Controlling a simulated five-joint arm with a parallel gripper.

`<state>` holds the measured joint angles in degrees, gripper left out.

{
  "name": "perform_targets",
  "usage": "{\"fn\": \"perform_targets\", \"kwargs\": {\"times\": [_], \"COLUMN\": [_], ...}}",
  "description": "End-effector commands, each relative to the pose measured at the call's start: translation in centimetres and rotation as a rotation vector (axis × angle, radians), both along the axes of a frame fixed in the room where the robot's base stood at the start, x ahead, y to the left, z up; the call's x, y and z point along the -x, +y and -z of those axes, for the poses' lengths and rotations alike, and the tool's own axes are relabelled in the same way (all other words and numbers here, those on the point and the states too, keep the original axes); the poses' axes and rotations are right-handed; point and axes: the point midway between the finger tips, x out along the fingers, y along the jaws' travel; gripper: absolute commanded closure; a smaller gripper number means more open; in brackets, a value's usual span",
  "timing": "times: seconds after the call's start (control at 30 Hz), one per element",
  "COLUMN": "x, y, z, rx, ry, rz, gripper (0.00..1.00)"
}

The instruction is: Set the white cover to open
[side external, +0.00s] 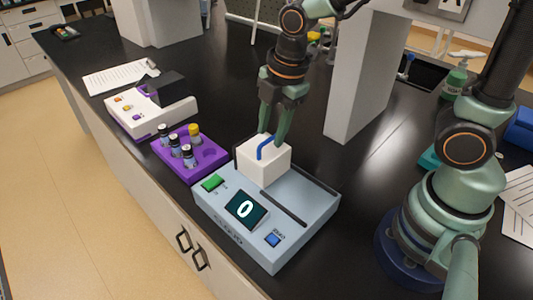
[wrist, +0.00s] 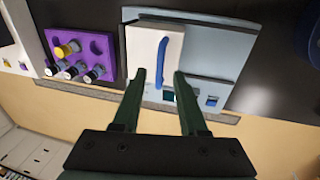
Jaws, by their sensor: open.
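The white cover (side external: 265,165) is a block with a blue handle (side external: 268,147) on top. It sits over the back left part of a blue-grey device (side external: 288,228), and a dark groove runs along the device beside it. In the wrist view the white cover (wrist: 143,50) and its blue handle (wrist: 161,60) are seen from above. My gripper (side external: 272,140) is open, pointing down at the handle. In the wrist view the handle lies between the two fingertips of my gripper (wrist: 161,73), with a gap on each side. I cannot tell whether the fingers touch the cover.
The device has a display (side external: 246,209) reading 0, a green button (side external: 212,182) and a blue button (side external: 272,240). A purple rack (side external: 205,168) with several vials stands left of it. A white-and-purple instrument (side external: 150,110) is farther back. A grey pillar (side external: 365,80) stands behind right.

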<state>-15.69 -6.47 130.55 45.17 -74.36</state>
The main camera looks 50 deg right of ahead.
Motion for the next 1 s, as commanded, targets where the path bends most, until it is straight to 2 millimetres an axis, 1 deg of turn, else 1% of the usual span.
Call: {"fn": "perform_targets", "kwargs": {"times": [0.1, 0.37, 0.47, 0.5, 1.0], "x": [-0.07, -0.11, -0.12, -0.12, -0.13], "y": [-0.02, -0.01, -0.01, -0.01, 0.0], "z": [0.56, 0.61, 0.6, 0.59, 0.56], "rx": [0.0, 0.0, 0.0, 0.0, 0.0], "ry": [0.001, 0.0, -0.001, -0.001, -0.001], "rz": [0.0, 0.001, 0.001, 0.001, 0.001], "gripper": [0.58, 0.58, 0.92, 1.0, 1.0]}}
